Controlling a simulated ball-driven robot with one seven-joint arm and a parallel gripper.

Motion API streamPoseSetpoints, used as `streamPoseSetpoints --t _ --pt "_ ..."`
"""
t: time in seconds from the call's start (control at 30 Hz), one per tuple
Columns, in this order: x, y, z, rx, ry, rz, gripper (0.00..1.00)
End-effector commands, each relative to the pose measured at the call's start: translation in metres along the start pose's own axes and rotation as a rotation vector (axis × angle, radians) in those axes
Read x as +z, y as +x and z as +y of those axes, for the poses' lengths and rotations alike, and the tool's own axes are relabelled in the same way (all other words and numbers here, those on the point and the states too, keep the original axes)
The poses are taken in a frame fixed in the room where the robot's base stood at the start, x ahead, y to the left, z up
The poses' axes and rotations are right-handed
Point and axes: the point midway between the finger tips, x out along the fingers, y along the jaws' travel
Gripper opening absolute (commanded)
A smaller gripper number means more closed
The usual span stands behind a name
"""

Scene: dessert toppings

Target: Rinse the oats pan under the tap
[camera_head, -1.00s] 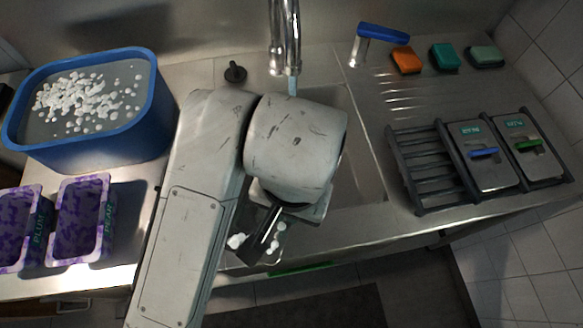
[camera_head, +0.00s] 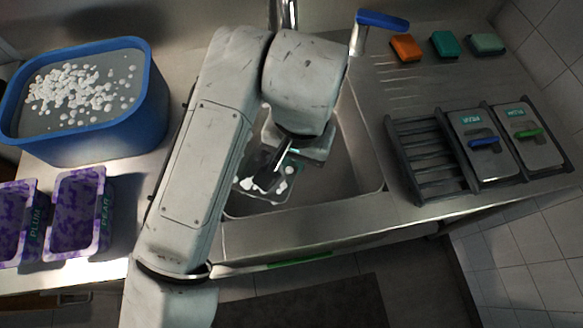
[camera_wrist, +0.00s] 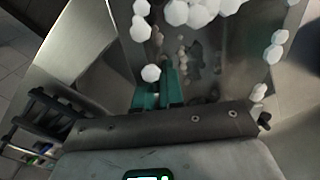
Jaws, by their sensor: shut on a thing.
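My gripper (camera_head: 272,172) is over the sink, shut on a metal pan (camera_head: 247,194). The pan is partly hidden by my gripper and arm, and its label is not readable. White foam-like clumps lie on it. The wrist view shows the pan (camera_wrist: 228,75) close up, with white clumps and smaller brownish bits and dark smears on its surface. The tap (camera_head: 283,12) stands at the back of the sink; its spout end is hidden behind my arm, so I cannot see whether water runs now. Its blue lever (camera_head: 382,19) is at the right.
The sink (camera_head: 352,165) surrounds the pan. A blue tub (camera_head: 95,148) with foamy water stands at left, above purple containers (camera_head: 80,215). A rack (camera_head: 425,160) with two lidded pans (camera_head: 480,150) is at right. Orange, teal and grey-green sponges (camera_head: 406,47) lie behind it.

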Motion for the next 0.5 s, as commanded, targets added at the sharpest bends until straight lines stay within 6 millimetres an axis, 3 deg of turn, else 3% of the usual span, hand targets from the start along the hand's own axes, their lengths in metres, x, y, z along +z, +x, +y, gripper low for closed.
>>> streamPoseSetpoints --t 0.5 --pt "-0.046 0.009 -0.006 0.001 0.001 -0.001 0.0"
